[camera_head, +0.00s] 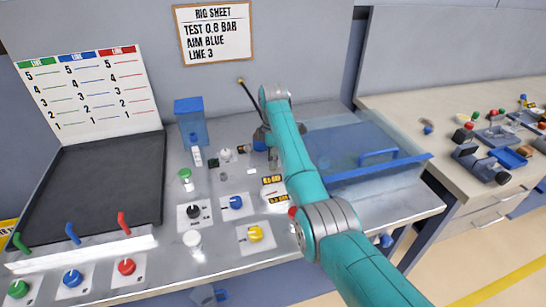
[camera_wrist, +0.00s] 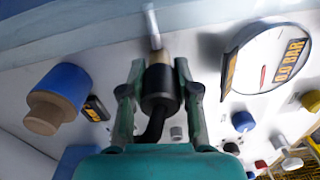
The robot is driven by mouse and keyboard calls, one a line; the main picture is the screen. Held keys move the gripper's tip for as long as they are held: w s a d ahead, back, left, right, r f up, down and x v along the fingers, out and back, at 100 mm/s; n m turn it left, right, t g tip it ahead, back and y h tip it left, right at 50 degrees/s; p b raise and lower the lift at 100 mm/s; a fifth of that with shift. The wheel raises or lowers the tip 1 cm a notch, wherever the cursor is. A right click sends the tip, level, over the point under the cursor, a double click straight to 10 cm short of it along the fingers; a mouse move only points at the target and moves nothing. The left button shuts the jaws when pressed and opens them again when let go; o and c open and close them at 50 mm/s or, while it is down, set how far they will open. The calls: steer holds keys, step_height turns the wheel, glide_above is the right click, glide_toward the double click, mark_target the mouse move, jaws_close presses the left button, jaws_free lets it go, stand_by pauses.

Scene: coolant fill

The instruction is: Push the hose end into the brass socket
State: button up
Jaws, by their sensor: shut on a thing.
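My gripper (camera_wrist: 160,76) is shut on the black hose end (camera_wrist: 160,92), with one finger on each side of its thick collar. The black hose bends away below it in the wrist view. A tan, brass-like piece (camera_wrist: 159,57) sits directly ahead of the collar, with a blurred pale rod beyond it. I cannot tell whether this piece is the hose's tip or the brass socket, nor whether the two are joined. In the head view my gripper (camera_head: 262,136) is at the back of the bench and largely hidden by my arm. The dark hose (camera_head: 249,95) rises there to the wall.
A blue knob-like part with a tan end (camera_wrist: 58,98) stands left of my gripper in the wrist view. A round gauge (camera_wrist: 268,58) reading 0.0 BAR is at right. A clear blue-edged tray (camera_head: 360,150) lies right of my arm. A blue container (camera_head: 190,120) stands at left.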

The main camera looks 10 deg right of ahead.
steer(key=shift+f, duration=0.1)
steer(key=o, duration=0.5)
steer(key=shift+f, duration=0.1)
steer(key=o, duration=0.5)
step_height(320, 180, up, 8)
steer(key=shift+f, duration=0.2)
steer(key=shift+s, duration=0.1)
